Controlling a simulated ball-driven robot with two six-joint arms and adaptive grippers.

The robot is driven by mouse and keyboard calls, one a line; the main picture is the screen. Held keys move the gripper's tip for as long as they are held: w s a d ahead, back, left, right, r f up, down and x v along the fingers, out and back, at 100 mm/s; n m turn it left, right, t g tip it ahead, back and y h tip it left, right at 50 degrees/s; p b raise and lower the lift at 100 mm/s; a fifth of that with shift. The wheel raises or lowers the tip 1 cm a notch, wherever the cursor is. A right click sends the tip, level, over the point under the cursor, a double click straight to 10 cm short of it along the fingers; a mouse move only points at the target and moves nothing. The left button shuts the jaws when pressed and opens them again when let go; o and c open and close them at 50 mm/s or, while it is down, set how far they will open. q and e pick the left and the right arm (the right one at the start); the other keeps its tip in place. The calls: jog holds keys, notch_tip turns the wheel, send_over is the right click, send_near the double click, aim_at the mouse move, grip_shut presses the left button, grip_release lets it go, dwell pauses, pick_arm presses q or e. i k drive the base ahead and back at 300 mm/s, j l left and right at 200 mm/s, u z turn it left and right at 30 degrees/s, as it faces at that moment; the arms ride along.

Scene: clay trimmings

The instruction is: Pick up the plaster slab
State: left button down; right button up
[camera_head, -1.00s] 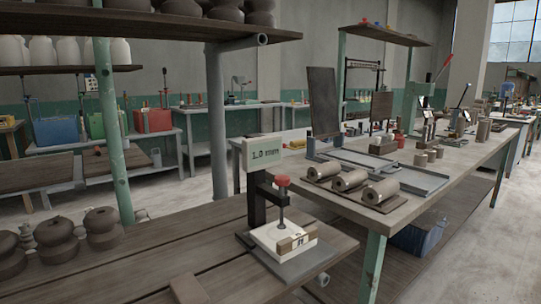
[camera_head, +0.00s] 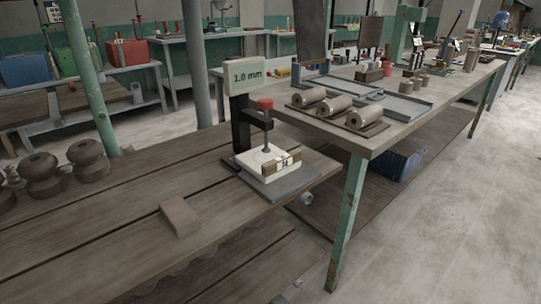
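A white block that looks like the plaster slab (camera_head: 254,163) lies on the grey base plate of a small gauge stand on the near wooden table. A brown label or strip with a dark mark (camera_head: 282,163) is on its front right side. The stand's red-topped plunger (camera_head: 265,122) comes down onto or just over the slab; I cannot tell whether it touches. The stand's display (camera_head: 247,76) reads 1.0 mm. Neither of my grippers is in view.
A small brown block (camera_head: 180,217) lies on the near wooden table (camera_head: 110,230), left of the stand. Dark clay pots (camera_head: 88,160) stand at the left. A second table (camera_head: 385,140) behind holds clay cylinders (camera_head: 368,116) and trays. Open floor (camera_head: 455,210) is at the right.

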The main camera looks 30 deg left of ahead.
aim_at(268, 167)
jog(key=u, duration=0.7)
jog(key=i+l+u, duration=0.15)
jog(key=u, duration=0.25)
jog(key=i+l+u, duration=0.2)
jog(key=u, duration=0.15)
jog(key=i+l+u, duration=0.15)
jog(key=u, duration=0.25)
jog(key=l+u, duration=0.35)
jog(key=i+l, duration=0.1)
jog(key=l, duration=0.2)
jog(key=i+l, duration=0.1)
jog(key=l, duration=0.2)
